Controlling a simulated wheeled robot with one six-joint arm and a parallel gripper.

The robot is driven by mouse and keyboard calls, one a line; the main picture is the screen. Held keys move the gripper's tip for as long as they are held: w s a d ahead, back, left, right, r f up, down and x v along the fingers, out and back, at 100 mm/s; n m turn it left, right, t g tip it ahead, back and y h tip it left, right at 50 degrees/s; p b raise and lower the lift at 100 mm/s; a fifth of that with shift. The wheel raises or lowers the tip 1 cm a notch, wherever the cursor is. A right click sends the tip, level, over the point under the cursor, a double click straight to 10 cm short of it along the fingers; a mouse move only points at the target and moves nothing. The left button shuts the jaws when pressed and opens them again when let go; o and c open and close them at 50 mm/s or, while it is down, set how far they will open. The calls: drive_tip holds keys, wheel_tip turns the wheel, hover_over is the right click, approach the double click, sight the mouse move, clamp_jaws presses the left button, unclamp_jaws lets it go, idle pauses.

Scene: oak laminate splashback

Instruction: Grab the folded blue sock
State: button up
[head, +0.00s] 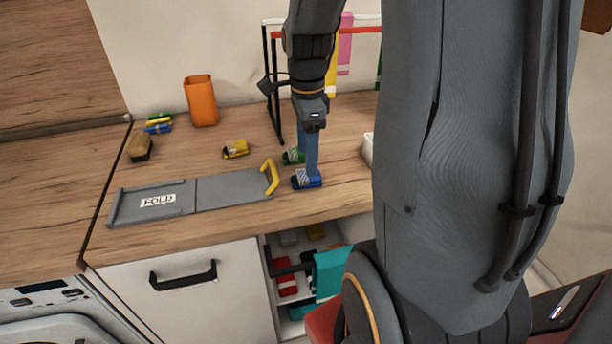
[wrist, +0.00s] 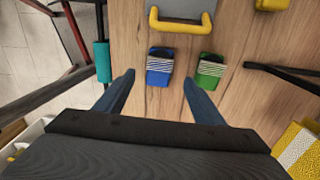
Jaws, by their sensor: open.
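The folded blue sock (head: 308,181), with a grey-and-white striped part, lies on the wooden counter near its front edge, right of the folding board's yellow handle. In the wrist view the blue sock (wrist: 159,68) lies just beyond my fingertips, roughly centred between them. My gripper (head: 309,165) points down over the counter with blue fingers apart and nothing between them. The green sock (head: 292,156) is partly hidden behind a finger in the head view.
The grey folding board (head: 225,190) lies left of the socks. A yellow sock (head: 235,148), brown brush (head: 139,148) and orange cup (head: 201,101) stand farther back. A drying rack (head: 272,90) stands behind my arm. Below, an open compartment holds a teal cloth (head: 331,270).

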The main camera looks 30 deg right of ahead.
sight(306, 179)
drive_tip(key=shift+s+a+f+p, duration=0.1)
drive_tip(key=shift+f+p, duration=0.25)
drive_tip(key=shift+f, duration=0.9)
drive_tip(key=shift+a+f+p, duration=0.1)
drive_tip(key=shift+f+p, duration=0.2)
drive_tip(key=shift+f, duration=0.9)
drive_tip(key=c, duration=1.1)
drive_tip(key=shift+c, duration=0.2)
drive_tip(key=shift+r, duration=0.15)
